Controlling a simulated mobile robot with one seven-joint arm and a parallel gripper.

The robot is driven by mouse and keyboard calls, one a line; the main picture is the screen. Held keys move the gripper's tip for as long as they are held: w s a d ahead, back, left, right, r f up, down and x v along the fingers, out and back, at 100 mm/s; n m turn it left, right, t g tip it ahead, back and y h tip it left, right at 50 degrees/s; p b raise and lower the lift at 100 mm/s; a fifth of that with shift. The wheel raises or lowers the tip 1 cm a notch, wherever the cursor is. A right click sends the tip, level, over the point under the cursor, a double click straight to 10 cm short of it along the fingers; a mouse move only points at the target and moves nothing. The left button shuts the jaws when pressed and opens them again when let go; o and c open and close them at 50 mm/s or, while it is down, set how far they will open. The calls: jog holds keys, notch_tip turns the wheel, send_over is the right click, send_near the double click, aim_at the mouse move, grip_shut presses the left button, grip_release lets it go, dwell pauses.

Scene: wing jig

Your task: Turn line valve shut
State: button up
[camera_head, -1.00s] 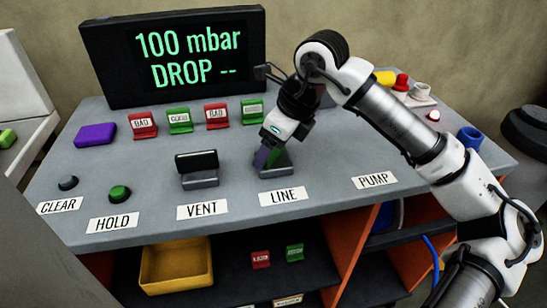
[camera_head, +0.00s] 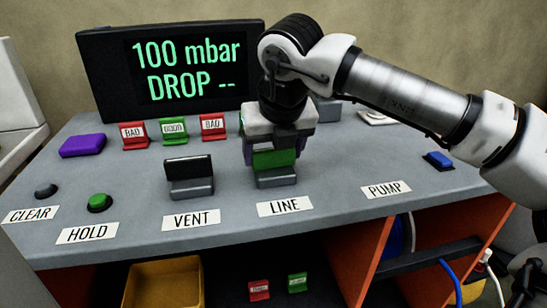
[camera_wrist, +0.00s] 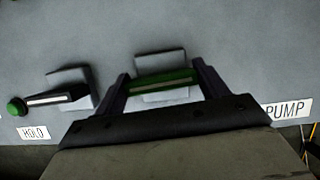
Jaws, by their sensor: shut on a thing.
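The line valve has a green handle (camera_head: 274,160) on a grey base (camera_head: 276,179), behind the LINE label (camera_head: 286,206). My gripper (camera_head: 275,148) points down over it and is shut on the handle. In the wrist view, the green handle (camera_wrist: 163,78) lies across the picture between the two fingers of my gripper (camera_wrist: 162,86), one at each end. In the head view the handle runs left to right, roughly parallel to the black vent handle. The gripper body hides part of the handle's top.
The vent valve (camera_head: 190,174) stands close to the left. A green hold button (camera_head: 99,203), grey clear button (camera_head: 46,190) and blue pump switch (camera_head: 438,160) are on the bench. Tagged blocks (camera_head: 173,131) stand behind. The screen (camera_head: 187,68) reads "100 mbar DROP --".

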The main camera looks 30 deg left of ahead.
jog(key=shift+m, duration=0.4)
jog(key=o, duration=1)
jog(key=shift+r, duration=0.1)
jog(key=p+v, duration=0.1)
jog(key=v, duration=1.2)
jog(key=shift+s+r, duration=0.25)
jog(key=shift+r, duration=0.1)
